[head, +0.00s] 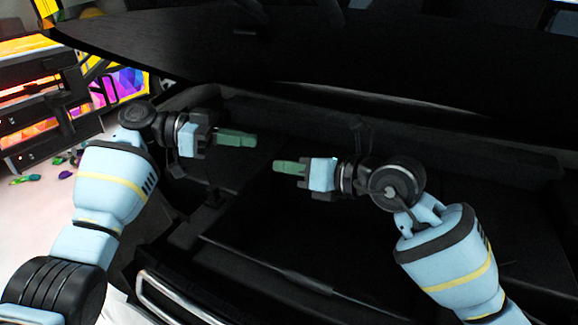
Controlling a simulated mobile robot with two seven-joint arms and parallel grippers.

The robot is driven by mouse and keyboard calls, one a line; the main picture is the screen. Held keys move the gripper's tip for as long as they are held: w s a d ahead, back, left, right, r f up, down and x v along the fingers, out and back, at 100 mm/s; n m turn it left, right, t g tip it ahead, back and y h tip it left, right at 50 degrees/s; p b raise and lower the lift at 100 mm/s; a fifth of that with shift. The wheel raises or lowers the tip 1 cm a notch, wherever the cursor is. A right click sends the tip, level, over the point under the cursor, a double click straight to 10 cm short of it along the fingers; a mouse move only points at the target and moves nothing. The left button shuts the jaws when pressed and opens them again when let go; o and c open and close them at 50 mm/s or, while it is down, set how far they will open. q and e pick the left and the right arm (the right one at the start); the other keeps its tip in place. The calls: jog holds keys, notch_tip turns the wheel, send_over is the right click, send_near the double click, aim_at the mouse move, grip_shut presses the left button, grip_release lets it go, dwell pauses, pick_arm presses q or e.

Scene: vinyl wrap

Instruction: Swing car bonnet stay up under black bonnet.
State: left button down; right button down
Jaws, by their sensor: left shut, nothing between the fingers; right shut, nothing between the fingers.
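The black bonnet (290,50) is raised and spans the top of the head view, above both grippers. My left gripper (250,140) is shut and empty over the left part of the dark engine bay (265,225), its green fingers pointing right. My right gripper (279,167) is shut and empty, slightly lower and to the right, its green fingers pointing left. A small gap lies between the two fingertips. I cannot make out the bonnet stay against the dark bay.
A dark rack with bright coloured panels (35,90) stands at the left. Small coloured scraps (65,174) lie on the pale floor beside it. The car's front edge with a bright metal trim (170,300) runs along the bottom. The space between bonnet and bay is open.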

dwell(0.7)
pick_arm(q)
jog(key=c, duration=1.3)
grip_release()
jog(key=shift+a, duration=0.1)
